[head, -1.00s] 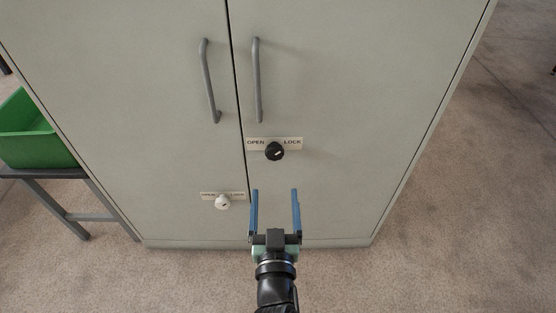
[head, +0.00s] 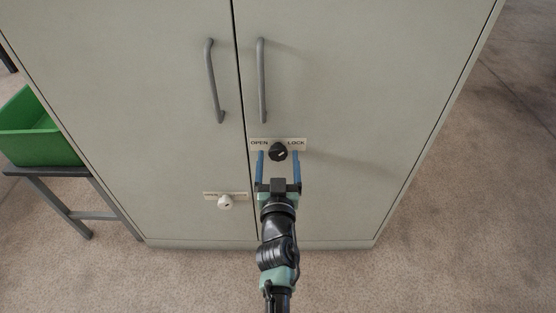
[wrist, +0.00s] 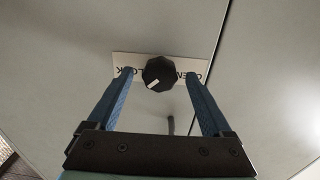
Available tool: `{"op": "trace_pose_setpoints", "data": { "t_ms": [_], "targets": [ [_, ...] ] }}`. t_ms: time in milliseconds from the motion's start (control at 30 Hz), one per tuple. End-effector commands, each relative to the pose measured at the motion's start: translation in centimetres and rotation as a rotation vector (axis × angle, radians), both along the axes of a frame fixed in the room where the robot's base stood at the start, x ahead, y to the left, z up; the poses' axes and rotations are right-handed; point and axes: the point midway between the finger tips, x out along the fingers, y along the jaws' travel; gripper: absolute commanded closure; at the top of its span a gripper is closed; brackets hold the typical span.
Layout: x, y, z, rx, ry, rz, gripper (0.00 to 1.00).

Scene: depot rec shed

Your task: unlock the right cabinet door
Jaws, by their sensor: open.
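The right cabinet door (head: 360,90) is closed. It carries a black round knob (head: 278,151) on a plate (head: 299,144) marked OPEN at left and LOCK at right. The knob's white mark points to the LOCK side. The wrist view shows the knob (wrist: 159,73) and the lettering upside down. My gripper (head: 279,156) is open in front of the knob. Its blue fingertips flank the knob left and right, with a small gap on each side in the wrist view. How deep the fingertips reach along the knob is hard to tell.
The left door (head: 120,90) has a white knob (head: 226,202) on its own plate, lower down. Two grey bar handles (head: 214,80) (head: 262,80) stand out above the knobs. A green bin (head: 40,135) sits on a stand at left. Floor at right is clear.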

Motion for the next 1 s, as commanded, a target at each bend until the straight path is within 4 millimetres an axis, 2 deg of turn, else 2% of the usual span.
{"op": "trace_pose_setpoints", "data": {
  "t_ms": [100,133,500,600,1000],
  "targets": [
    [-0.02,0.0,-0.01,0.0,0.0,0.0,0.16],
    [-0.02,0.0,-0.01,0.0,0.0,0.0,0.19],
    [-0.05,-0.01,-0.02,0.0,0.0,0.0,0.86],
    [-0.05,-0.01,-0.02,0.0,0.0,0.0,1.0],
    [-0.06,0.18,-0.12,-0.007,0.0,0.001,1.0]
  ]
}}
